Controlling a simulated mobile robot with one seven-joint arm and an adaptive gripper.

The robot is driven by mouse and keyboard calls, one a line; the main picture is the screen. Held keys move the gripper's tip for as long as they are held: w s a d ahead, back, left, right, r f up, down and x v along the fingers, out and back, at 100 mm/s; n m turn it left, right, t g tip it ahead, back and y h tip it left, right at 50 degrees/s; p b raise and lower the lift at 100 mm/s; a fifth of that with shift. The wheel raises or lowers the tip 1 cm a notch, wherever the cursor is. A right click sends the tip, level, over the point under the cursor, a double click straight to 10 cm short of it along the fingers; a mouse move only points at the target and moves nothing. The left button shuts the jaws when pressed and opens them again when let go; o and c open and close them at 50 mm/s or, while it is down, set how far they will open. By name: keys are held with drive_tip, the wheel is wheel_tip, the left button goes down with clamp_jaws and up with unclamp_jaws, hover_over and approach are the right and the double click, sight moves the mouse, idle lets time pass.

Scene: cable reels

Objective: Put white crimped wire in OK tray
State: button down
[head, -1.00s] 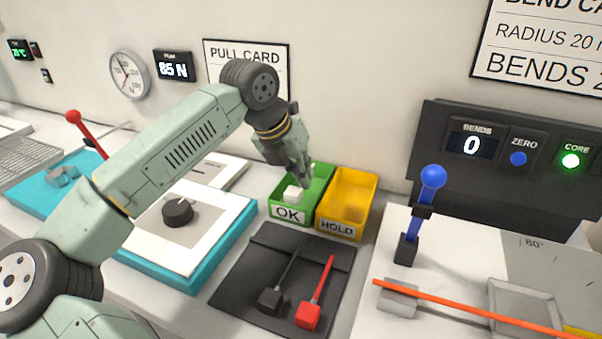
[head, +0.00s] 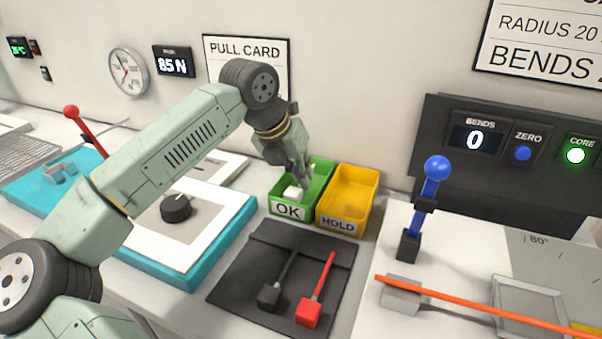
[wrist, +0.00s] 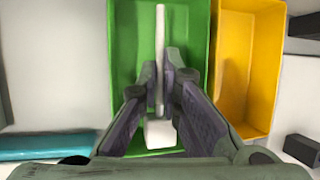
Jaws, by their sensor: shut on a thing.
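The white crimped wire (wrist: 160,45) has a straight white length and a white block at one end. My gripper (wrist: 161,82) is shut on this wire, over the green OK tray (wrist: 127,45) in the wrist view. In the head view my gripper (head: 299,184) reaches down into the OK tray (head: 289,211), and the wire's white block (head: 292,193) shows inside the tray's outline. I cannot tell whether the wire touches the tray floor.
The yellow HOLD tray (head: 339,225) stands right beside the OK tray and looks empty. A dark mat in front holds a black-ended wire (head: 270,296) and a red-ended wire (head: 309,312). A blue-knobbed lever (head: 422,212) stands to the right.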

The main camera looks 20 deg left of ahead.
drive_tip(key=shift+f+b, duration=1.05)
drive_tip(key=shift+f, duration=0.2)
drive_tip(key=c, duration=1.7)
unclamp_jaws()
drive_tip(key=shift+r, duration=0.1)
drive_tip(key=w+d+r+p+v, duration=0.1)
drive_tip(key=p+v, duration=0.3)
drive_tip(key=v, duration=0.7)
drive_tip(key=w+d+r+p+v, duration=0.1)
drive_tip(key=p+v, duration=0.3)
drive_tip(key=v, duration=0.7)
drive_tip(key=shift+w+p, duration=0.3)
drive_tip(key=shift+w, duration=0.5)
